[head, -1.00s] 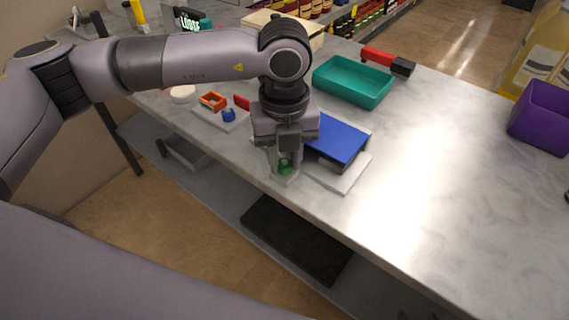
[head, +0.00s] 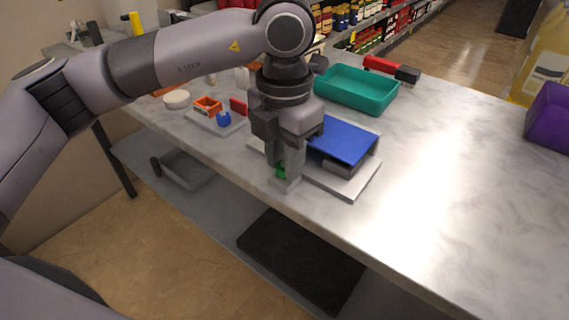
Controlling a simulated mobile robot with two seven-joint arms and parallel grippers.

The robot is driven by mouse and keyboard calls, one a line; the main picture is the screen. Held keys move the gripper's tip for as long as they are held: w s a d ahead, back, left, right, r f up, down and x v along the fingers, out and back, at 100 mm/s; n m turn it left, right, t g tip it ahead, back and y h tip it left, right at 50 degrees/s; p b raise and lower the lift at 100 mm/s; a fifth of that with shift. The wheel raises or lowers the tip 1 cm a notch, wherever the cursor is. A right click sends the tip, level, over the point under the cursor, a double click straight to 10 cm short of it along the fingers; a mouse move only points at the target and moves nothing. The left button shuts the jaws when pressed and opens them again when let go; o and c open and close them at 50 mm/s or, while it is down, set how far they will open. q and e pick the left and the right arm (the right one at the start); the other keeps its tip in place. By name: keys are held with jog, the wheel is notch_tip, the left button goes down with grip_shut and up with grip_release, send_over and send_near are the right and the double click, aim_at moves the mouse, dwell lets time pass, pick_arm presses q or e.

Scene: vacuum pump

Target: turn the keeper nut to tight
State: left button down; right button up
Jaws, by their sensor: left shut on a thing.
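My left gripper (head: 284,172) points down at the front edge of the pump's light grey base (head: 347,187). It is shut on a small green part, seemingly the keeper nut (head: 280,171), which shows only partly between the fingers. A grey block (head: 285,185) sits just below the nut. The pump's blue cover (head: 343,138) is to the right of the gripper, over a dark grey body. How far the nut is turned cannot be told. My right gripper is not in view.
A teal tray (head: 357,89) stands behind the pump, with a red and black tool (head: 392,69) beyond it. A small plate (head: 218,123) with orange and blue parts lies to the left, near a white disc (head: 177,98). A purple bin (head: 549,117) is at the far right. The right tabletop is clear.

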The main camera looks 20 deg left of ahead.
pick_arm(q)
jog(key=m+b, duration=0.1)
jog(key=m, duration=0.2)
jog(key=shift+m, duration=0.4)
jog(key=m+b, duration=0.1)
jog(key=m, duration=0.2)
jog(key=shift+b, duration=0.3)
jog(key=shift+m, duration=0.3)
jog(key=shift+r, duration=0.1)
jog(key=c, duration=0.9)
grip_release()
jog(key=shift+o, duration=0.2)
jog(key=shift+r+p, duration=0.4)
jog(key=shift+r, duration=3.15)
